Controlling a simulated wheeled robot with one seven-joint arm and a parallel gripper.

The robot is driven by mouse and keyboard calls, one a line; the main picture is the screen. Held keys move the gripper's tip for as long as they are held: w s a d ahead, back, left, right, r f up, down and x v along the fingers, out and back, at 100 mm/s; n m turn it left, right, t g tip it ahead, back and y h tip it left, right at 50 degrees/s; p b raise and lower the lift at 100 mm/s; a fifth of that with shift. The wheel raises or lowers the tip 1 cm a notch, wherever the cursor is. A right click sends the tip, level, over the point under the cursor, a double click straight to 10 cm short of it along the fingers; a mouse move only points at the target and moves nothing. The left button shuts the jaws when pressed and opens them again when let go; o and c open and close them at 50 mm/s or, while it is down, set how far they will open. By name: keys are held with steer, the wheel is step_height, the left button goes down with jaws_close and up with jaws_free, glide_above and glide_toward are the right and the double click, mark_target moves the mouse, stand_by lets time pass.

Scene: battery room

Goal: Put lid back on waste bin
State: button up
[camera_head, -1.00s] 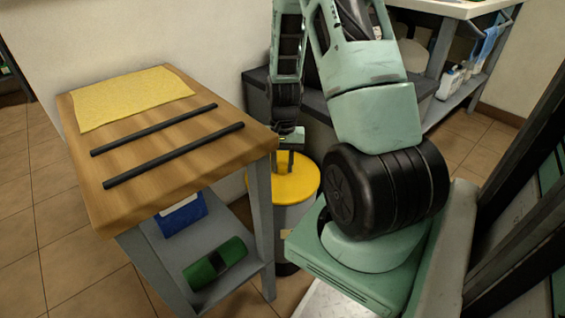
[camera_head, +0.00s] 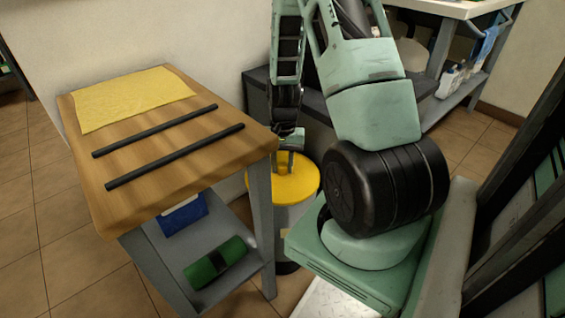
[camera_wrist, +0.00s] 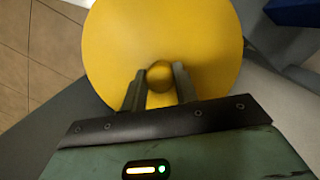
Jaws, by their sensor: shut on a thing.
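The waste bin (camera_head: 291,219) is a grey cylinder on the floor just right of the wooden-topped table. The round yellow lid (camera_head: 305,184) is at the top of the bin; from this angle I cannot tell whether it is fully seated. My gripper (camera_head: 291,160) points down at the lid's middle. In the wrist view the lid (camera_wrist: 205,50) fills the upper middle, and my gripper (camera_wrist: 158,88) is shut on its round central knob (camera_wrist: 160,74), one finger on each side. The table corner and my arm hide part of the bin.
The wooden table (camera_head: 195,150) stands close on the left, with a yellow cloth (camera_head: 130,97) and two black bars on top. Its lower shelf holds a green roll (camera_head: 215,262) and a blue item (camera_head: 184,214). A dark grey bench (camera_head: 312,108) is behind the bin.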

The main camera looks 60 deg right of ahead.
stand_by(0.3)
steer(key=o, duration=1.6)
steer(key=shift+r+p, duration=3.5)
steer(key=shift+r, duration=0.05)
jaws_close()
